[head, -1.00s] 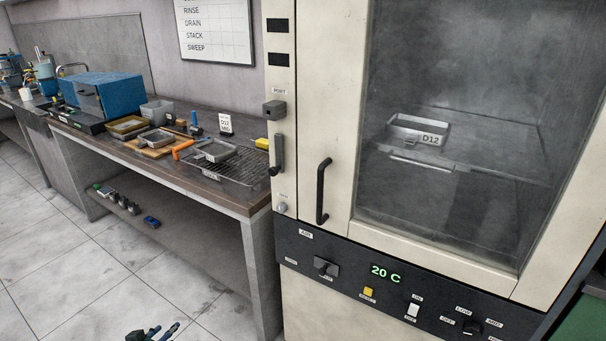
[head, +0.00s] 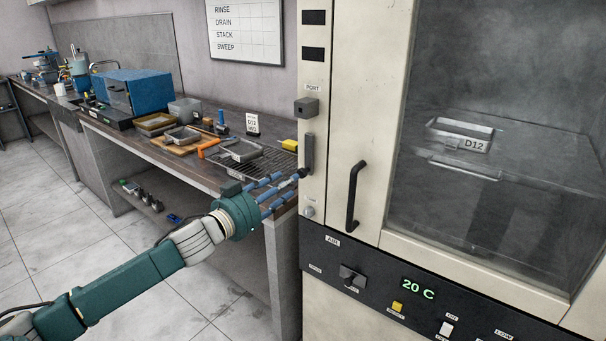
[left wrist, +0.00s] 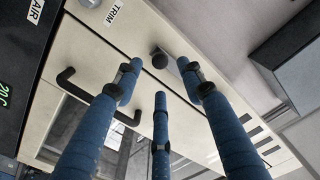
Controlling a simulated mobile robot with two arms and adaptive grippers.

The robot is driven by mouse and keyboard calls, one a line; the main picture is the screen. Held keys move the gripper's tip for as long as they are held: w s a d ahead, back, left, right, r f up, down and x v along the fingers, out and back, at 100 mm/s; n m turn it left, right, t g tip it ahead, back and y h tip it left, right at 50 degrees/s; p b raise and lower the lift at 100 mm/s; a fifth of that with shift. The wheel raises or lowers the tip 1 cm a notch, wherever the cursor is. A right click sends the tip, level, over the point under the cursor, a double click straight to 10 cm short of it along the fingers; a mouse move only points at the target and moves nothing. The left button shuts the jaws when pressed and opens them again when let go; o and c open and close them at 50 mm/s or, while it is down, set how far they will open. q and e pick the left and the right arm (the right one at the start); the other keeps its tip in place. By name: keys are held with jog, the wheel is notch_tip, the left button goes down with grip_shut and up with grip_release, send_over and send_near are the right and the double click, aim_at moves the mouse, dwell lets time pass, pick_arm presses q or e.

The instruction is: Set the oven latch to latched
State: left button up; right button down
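The oven (head: 375,120) is cream-coloured, and its glass door (head: 500,140) looks shut. The oven latch (head: 308,153) is a grey upright lever on the frame left of the black door handle (head: 354,195), with a dark ball at its lower end. It also shows in the left wrist view as a black ball (left wrist: 160,60) beyond the fingers. My left gripper (head: 284,184) has blue fingers spread apart, open and empty. Its tips are just left of the latch's lower end. Whether they touch it I cannot tell. My right gripper is out of view.
A bench (head: 200,178) with trays, a wire rack and a blue box (head: 140,92) runs left of the oven. A control panel (head: 330,262) with a dark switch and a 20 C display lies below the door. A tray labelled D12 (head: 463,130) sits inside.

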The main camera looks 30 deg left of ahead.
aim_at(300, 174)
pick_arm(q)
jog(key=w, duration=0.3)
jog(key=w+p, duration=0.1)
jog(key=w, duration=0.2)
jog(key=shift+w+d, duration=0.2)
jog(key=shift+w, duration=0.1)
jog(key=shift+w+d+p, duration=0.1)
jog(key=shift+w+p, duration=0.2)
jog(key=shift+w, duration=0.3)
grip_shut()
